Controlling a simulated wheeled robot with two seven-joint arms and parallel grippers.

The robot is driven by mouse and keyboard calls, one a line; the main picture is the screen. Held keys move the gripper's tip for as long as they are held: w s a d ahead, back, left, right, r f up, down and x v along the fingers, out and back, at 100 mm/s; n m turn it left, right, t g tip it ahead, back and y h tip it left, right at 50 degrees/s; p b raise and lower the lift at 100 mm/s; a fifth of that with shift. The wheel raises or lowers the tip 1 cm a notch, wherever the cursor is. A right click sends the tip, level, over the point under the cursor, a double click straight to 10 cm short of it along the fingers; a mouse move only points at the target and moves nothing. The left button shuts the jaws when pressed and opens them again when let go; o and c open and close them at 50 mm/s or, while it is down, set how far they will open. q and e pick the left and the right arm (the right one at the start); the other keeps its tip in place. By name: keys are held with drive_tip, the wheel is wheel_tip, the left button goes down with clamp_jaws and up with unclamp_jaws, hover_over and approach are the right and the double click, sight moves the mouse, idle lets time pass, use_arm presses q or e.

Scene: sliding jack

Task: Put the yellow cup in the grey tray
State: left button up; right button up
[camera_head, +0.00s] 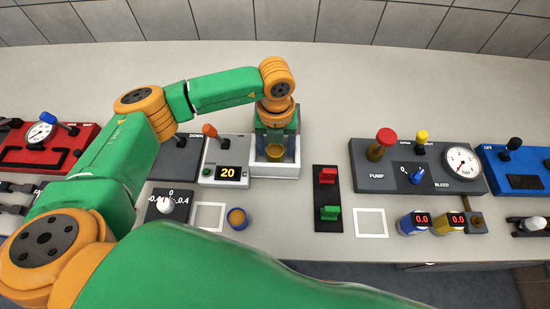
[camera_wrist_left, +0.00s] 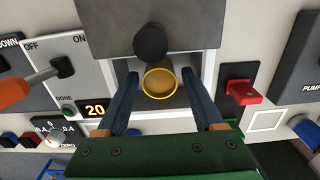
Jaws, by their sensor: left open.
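The yellow cup (camera_head: 275,154) stands upright in a light grey, low-walled tray (camera_head: 275,170) under my left gripper in the head view. In the left wrist view the cup (camera_wrist_left: 160,84) shows from above as a yellow ring with a brownish inside. My left gripper (camera_head: 275,132) points down over it. Its two blue fingers are apart, one on each side of the cup in the wrist view (camera_wrist_left: 161,76), with visible gaps to the rim. The cup's lower part is hidden. My right gripper is in neither view.
A grey block with a black knob (camera_wrist_left: 150,42) stands right behind the cup. A panel reading 20 (camera_head: 228,173) with an orange lever is left of the tray. Red and green switches (camera_head: 328,200) and a pump panel (camera_head: 400,180) lie right. A round blue object (camera_head: 237,219) stands in front.

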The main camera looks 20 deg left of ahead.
sight(275, 150)
use_arm(q)
drive_tip(key=shift+r, duration=0.1)
drive_tip(key=shift+s, duration=0.15)
drive_tip(key=shift+c, duration=0.9)
clamp_jaws()
drive_tip(key=shift+r+p, duration=1.85)
drive_tip(key=shift+r, duration=0.7)
